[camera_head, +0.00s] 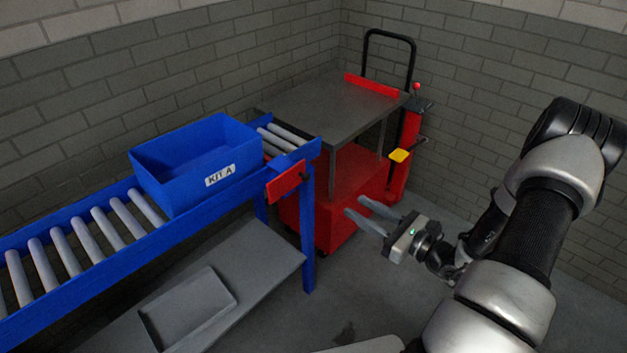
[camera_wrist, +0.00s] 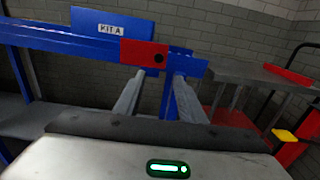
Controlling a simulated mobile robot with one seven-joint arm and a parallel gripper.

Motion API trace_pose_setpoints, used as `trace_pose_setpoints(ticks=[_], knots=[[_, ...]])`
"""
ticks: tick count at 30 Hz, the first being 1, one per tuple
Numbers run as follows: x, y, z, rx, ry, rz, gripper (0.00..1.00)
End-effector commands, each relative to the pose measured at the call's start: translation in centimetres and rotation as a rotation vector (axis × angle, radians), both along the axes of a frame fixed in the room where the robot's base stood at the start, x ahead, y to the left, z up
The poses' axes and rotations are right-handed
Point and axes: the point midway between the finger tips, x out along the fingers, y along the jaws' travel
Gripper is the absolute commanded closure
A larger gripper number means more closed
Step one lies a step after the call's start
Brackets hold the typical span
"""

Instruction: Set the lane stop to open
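A red plate (camera_head: 287,183) is on the front side of the blue roller lane (camera_head: 167,234), near its right end; I take it to be part of the lane stop. In the wrist view the red plate (camera_wrist: 138,53) shows a dark round knob or pivot at its right end. A blue bin (camera_head: 185,185) labelled KIT A sits on the rollers just left of the plate.
A red cart (camera_head: 345,185) with a grey top (camera_head: 325,105), black handle and yellow pedal-like piece (camera_head: 400,155) stands beyond the lane end. A grey lower shelf (camera_head: 265,250) with a shallow tray lies under the lane. The floor around my gripper is clear.

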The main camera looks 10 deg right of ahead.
Motion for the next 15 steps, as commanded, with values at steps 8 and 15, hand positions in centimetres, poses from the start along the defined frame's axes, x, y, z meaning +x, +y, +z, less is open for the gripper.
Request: trace_pose_setpoints(ticks=[8, 15], knots=[[4.2, 3.4, 0.0, -0.003, -0.003, 0.010, 0.63], [8.5, 6.5, -0.1, -0.002, -0.002, 0.010, 0.63]])
